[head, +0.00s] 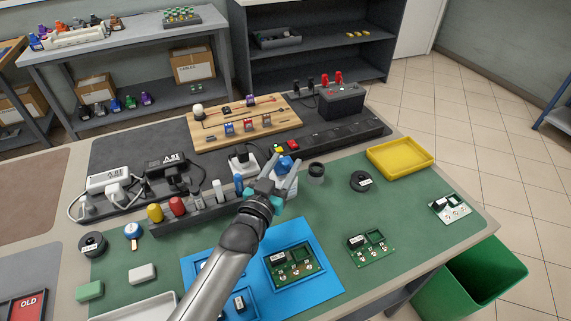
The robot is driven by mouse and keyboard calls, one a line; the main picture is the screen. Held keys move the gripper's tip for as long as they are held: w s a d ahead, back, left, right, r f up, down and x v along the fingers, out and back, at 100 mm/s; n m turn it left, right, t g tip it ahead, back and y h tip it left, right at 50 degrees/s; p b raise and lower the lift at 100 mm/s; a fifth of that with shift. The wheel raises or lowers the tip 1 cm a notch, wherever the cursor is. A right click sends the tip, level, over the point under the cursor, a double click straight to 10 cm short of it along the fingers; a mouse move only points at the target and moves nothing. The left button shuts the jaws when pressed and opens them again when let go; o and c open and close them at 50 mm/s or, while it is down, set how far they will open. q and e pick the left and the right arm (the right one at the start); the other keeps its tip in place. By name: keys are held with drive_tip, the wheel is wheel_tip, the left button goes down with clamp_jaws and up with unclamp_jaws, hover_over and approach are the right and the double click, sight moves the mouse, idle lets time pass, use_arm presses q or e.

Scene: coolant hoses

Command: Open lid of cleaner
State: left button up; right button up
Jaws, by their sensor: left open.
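The cleaner looks like a pale bottle with a blue lid (285,164), standing at the back edge of the green mat. The lid appears to be on it. My left gripper (280,172) is open, with its two fingers pointing away from me at the bottle. The fingers overlap the bottle in the head view and hide part of its body. I cannot tell whether they touch it. My right gripper is not in view.
A grey rail with coloured plugs (177,207) is to the left. A blue tray (321,265) with a circuit board lies in front. The yellow tray (400,157) is at the right.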

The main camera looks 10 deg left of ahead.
use_arm(q)
drive_tip(key=shift+w+d, duration=0.1)
drive_tip(key=shift+w, duration=0.4)
drive_tip(key=shift+c, duration=0.4)
clamp_jaws()
